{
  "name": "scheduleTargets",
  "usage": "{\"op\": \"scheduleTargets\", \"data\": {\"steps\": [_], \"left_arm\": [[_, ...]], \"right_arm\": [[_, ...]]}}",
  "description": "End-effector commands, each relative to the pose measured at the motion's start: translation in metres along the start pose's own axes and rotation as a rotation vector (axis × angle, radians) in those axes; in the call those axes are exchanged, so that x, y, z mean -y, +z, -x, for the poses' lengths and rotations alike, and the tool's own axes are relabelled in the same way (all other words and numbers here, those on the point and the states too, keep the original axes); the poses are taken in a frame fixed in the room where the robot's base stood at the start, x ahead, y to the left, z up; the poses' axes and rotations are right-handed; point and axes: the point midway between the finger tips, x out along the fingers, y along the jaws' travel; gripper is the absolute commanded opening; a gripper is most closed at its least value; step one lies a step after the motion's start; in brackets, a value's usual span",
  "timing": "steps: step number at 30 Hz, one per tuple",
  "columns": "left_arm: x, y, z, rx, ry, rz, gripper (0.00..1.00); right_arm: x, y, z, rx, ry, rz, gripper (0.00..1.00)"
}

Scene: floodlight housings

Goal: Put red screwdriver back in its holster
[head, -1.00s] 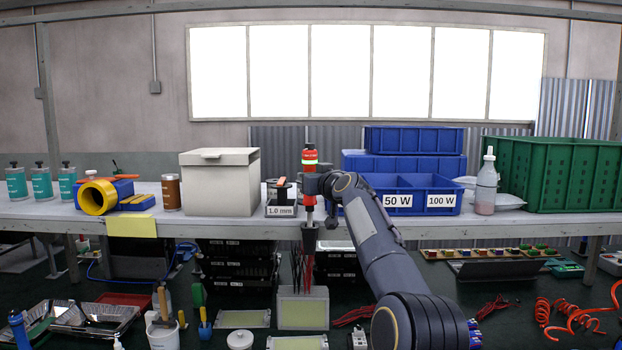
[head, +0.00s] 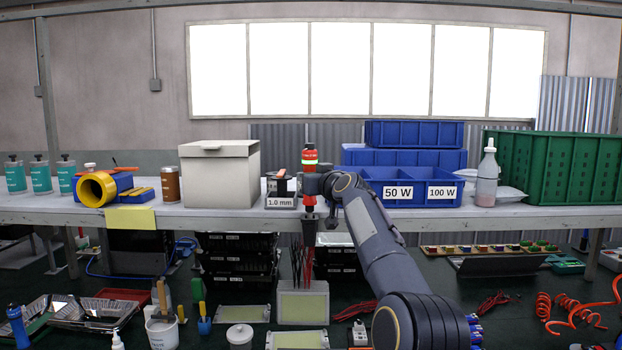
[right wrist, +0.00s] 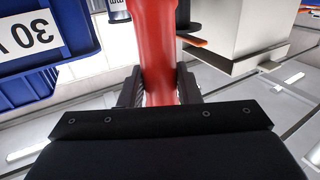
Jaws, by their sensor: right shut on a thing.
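The red screwdriver (head: 310,154) stands upright in the head view, its red and black handle banded in pale green. My right gripper (head: 314,184) is shut on the handle. The right wrist view shows the red handle (right wrist: 155,45) between the two dark fingers of the gripper (right wrist: 160,92). A dark holster (head: 309,232) is at the table's front edge, directly below the screwdriver. The lower end of the screwdriver meets the holster's mouth in the picture; I cannot tell how far inside it is. My left gripper is not in view.
A 1.0 mm holder (head: 281,202) and a beige box (head: 219,180) stand left of the screwdriver. Blue bins (head: 398,193) stand close on the right, behind my right arm. A white bottle (head: 486,180) and a green crate (head: 560,172) are farther right.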

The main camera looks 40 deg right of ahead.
Motion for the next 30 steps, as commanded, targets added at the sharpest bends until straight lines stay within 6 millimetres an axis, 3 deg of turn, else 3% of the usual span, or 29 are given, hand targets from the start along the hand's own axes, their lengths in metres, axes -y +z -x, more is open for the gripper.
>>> {"op": "scheduleTargets", "data": {"steps": [30], "left_arm": [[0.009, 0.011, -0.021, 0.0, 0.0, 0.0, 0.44]], "right_arm": [[-0.001, 0.024, 0.001, -0.004, 0.002, 0.0, 0.03]]}}
